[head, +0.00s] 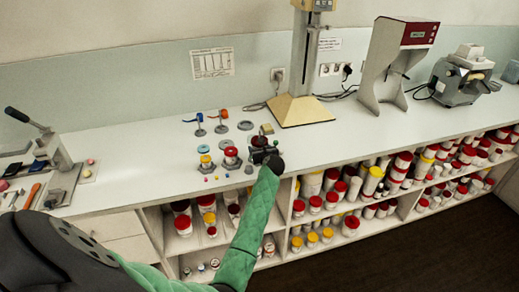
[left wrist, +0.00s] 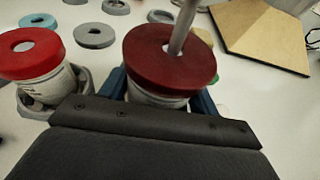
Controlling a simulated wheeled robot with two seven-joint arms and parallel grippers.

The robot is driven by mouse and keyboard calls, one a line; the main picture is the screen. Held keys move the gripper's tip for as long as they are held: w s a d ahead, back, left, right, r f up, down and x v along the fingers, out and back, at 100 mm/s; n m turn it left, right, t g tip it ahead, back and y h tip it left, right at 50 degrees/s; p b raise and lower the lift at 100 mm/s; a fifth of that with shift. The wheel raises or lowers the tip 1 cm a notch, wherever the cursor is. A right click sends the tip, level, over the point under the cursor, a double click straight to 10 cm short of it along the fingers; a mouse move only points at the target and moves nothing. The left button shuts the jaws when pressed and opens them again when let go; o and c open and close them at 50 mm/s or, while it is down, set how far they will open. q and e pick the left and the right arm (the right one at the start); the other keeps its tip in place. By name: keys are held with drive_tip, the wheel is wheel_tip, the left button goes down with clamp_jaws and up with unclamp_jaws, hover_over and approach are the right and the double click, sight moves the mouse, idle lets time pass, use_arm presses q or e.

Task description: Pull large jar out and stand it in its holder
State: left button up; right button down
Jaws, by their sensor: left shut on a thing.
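My left gripper (head: 261,152) is shut on a white jar with a dark red lid (head: 259,141), over the bench near its front edge. In the left wrist view, the jar's lid (left wrist: 150,62) is close up, with a blue finger on each side of the white body. A grey rod rises from the middle of this lid. A second red-lidded jar (left wrist: 35,68) stands upright in a grey holder (left wrist: 78,78) to the left; it also shows in the head view (head: 231,154). The held jar's base is hidden, so I cannot tell whether it rests on anything. My right gripper is not in view.
A jar in a holder (head: 206,161), a blue ring (head: 203,149) and grey discs (head: 222,129) stand left of the gripper. A beige-based stand (head: 300,110) is behind right. Shelves below hold many jars.

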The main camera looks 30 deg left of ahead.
use_arm(q)
drive_tip(key=shift+f, duration=0.4)
drive_tip(key=shift+a+f+b, duration=0.15)
drive_tip(key=shift+f+b, duration=0.25)
drive_tip(key=shift+b, duration=0.05)
drive_tip(key=o, duration=1.5)
drive_tip(key=shift+c, duration=0.2)
drive_tip(key=shift+r, duration=0.1)
drive_tip(key=shift+s+d, duration=0.1)
drive_tip(key=shift+d, duration=0.2)
drive_tip(key=shift+s+d+r+p, duration=0.4)
drive_tip(key=shift+d+r+p, duration=0.05)
drive_tip(key=shift+d+p, duration=0.15)
drive_tip(key=shift+s+d+r+p, duration=0.35)
drive_tip(key=shift+d+r+p, duration=0.1)
drive_tip(key=shift+d+p, duration=0.1)
drive_tip(key=shift+s+d+r+p, duration=0.65)
drive_tip(key=shift+s+d, duration=0.1)
drive_tip(key=shift+p+v, duration=0.6)
drive_tip(key=shift+v, duration=0.8)
